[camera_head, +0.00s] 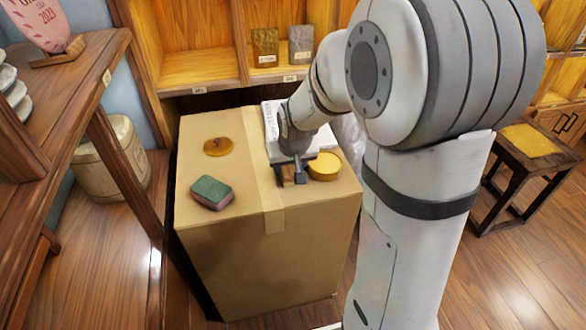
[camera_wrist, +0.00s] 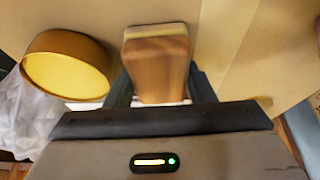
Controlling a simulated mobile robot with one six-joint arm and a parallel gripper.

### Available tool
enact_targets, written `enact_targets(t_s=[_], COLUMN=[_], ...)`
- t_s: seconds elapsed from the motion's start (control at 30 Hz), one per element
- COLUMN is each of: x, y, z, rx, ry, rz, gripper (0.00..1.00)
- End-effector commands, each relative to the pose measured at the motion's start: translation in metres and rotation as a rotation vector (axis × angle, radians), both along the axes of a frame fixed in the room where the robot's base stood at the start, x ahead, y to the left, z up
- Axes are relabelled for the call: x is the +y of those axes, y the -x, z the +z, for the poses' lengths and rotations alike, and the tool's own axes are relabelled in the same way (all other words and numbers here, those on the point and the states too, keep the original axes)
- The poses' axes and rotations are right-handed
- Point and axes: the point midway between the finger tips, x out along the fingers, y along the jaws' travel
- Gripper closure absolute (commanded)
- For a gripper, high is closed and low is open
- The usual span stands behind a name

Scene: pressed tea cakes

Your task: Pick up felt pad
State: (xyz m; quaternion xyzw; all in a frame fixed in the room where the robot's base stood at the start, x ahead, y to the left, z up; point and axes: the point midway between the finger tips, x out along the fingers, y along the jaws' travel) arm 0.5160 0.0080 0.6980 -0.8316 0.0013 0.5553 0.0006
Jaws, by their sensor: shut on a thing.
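My gripper (camera_head: 293,176) points down at the top of the cardboard box (camera_head: 270,260). It is shut on a brown block (camera_wrist: 158,68) with a paler band across its end. The block sits between the dark fingers in the wrist view and is mostly hidden in the head view. It may be the felt pad; I cannot tell for sure. A green-topped, pinkish-sided pad (camera_head: 211,192) lies at the box's front left, apart from my gripper. I cannot tell whether the block still touches the box.
A yellow round tin (camera_head: 325,166) stands close beside my gripper, also in the wrist view (camera_wrist: 68,68). An orange-brown disc (camera_head: 218,147) lies at the left. A white printed item (camera_head: 270,125) lies behind my gripper.

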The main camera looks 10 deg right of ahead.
Motion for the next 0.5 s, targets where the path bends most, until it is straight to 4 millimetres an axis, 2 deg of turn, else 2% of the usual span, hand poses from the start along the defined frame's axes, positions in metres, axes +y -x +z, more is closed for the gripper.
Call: enact_targets(t_s=[0.03, 0.13, 0.33, 0.5], x=[0.0, 0.0, 0.001, 0.001], y=[0.0, 0.0, 0.0, -0.001], z=[0.0, 0.0, 0.003, 0.027], rx=[0.0, -0.001, -0.001, -0.005], ry=[0.0, 0.0, 0.0, -0.001], rz=[0.0, 0.0, 0.001, 0.001], gripper=[0.69, 0.78, 0.78, 0.78])
